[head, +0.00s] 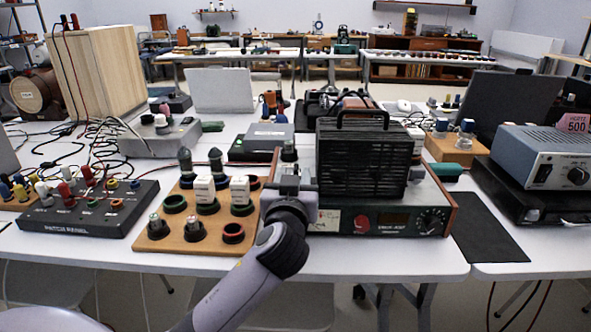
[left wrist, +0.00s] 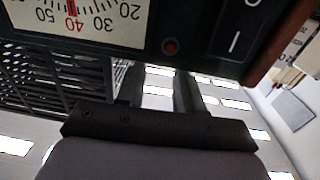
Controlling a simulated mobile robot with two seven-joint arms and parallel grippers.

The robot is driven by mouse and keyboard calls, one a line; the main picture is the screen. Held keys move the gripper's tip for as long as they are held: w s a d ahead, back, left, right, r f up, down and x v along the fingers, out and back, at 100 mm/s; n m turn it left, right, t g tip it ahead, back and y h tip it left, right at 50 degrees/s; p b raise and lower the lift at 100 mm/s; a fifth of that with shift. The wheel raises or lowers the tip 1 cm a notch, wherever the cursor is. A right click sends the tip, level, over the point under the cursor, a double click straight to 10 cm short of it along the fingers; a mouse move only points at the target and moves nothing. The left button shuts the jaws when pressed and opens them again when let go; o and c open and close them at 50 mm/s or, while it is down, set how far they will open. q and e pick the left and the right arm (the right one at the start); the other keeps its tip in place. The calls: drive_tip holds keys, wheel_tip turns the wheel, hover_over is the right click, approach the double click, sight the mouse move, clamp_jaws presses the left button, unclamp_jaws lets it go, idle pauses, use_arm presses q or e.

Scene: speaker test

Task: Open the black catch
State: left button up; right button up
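I cannot make out a separate black catch in either view. A black slatted box (head: 362,160) with a top handle stands at the instrument (head: 385,222), which has a dial scale, a red knob and wooden sides. My left gripper (head: 289,178) is at the left end of this instrument and hides part of it. In the left wrist view, the two dark fingers of my left gripper (left wrist: 160,80) are apart, with only bright background between them. Above them the instrument face shows a dial scale (left wrist: 85,18), a small red button (left wrist: 170,46) and a black switch (left wrist: 237,30). My right gripper is not in view.
A wooden board with sockets and plugs (head: 185,238) lies left of my left arm. A black patch panel (head: 85,215) with cables is further left. A black mat (head: 488,228) and a grey meter box (head: 540,155) are at right. The table front (head: 390,262) is clear.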

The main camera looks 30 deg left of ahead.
use_arm(q)
drive_tip(key=shift+v, duration=1.4)
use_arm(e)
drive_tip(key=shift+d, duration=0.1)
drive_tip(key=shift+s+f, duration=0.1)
